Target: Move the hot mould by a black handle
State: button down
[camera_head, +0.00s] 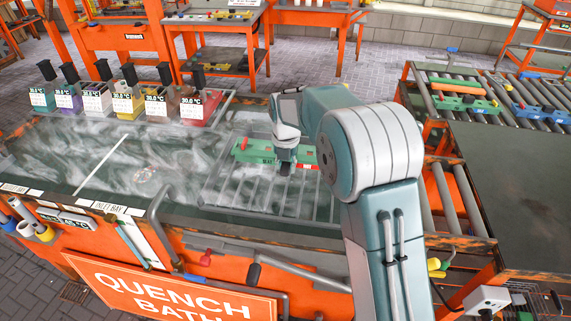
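A green mould (253,151) with red end pieces sits over a metal rack (300,203) at the right part of the quench bath (170,210). My gripper (285,166) points down at the mould's right half, with the arm coming in from the right. A small black piece shows at the gripper's tip; I cannot tell whether it is a fingertip or the black handle. The fingers are too small and covered to tell open from shut, or whether they touch the mould.
Several containers with black tops and 30.0 °C labels (128,104) line the bath's back edge. Roller conveyors (470,103) with a green-and-orange mould (466,100) and a blue mould (541,113) stand at right. Pipes and a QUENCH BATH sign (170,295) line the front.

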aim_at(286, 189)
jog(key=shift+w+f, duration=0.1)
jog(key=shift+f, duration=2.95)
jog(key=shift+f, duration=0.5)
jog(key=shift+c, duration=1.7)
grip_release()
jog(key=shift+o, duration=0.7)
jog(key=shift+s+f, duration=0.2)
jog(key=shift+o, duration=1)
jog(key=shift+w+r, duration=0.1)
jog(key=shift+r, duration=0.1)
